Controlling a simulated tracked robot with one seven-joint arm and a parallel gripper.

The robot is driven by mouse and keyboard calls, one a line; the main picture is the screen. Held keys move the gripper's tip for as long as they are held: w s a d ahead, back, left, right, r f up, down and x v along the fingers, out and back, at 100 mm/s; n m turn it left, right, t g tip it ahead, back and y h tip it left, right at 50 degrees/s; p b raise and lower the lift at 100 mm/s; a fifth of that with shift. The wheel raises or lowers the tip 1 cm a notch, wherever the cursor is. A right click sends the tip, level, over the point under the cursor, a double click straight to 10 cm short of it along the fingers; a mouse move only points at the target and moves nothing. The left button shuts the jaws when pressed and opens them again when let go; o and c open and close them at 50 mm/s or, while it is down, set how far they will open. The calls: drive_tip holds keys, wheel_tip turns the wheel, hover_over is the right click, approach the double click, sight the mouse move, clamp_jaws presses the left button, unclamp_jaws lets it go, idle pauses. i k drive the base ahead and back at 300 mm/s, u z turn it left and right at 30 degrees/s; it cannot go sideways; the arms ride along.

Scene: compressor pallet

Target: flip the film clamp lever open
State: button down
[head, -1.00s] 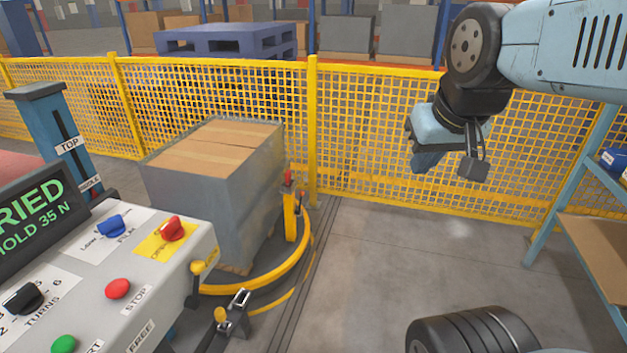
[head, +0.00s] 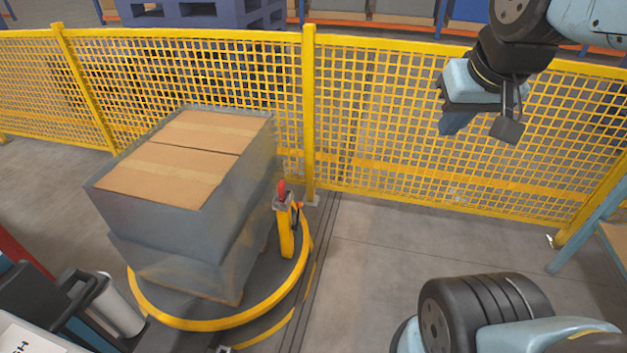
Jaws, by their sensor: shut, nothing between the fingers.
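The film clamp (head: 287,232) is a yellow upright arm on the turntable's right side, beside the wrapped load. Its red lever (head: 282,188) sticks up at the top, above a small grey metal part. A small orange-red piece shows to the right of the lever. My gripper (head: 452,125) hangs at the upper right, in front of the yellow fence, well right of the clamp and apart from it. Its fingers look shut and empty.
Grey-wrapped boxes (head: 170,235) stand on the yellow-rimmed turntable (head: 190,323). A yellow mesh fence (head: 400,140) runs behind, with a post (head: 309,110) close behind the clamp. A white roll (head: 118,305) is at lower left. Floor (head: 375,250) right of the clamp is clear.

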sight(299, 204)
drive_tip(key=i, duration=0.95)
drive_tip(key=u, duration=0.1)
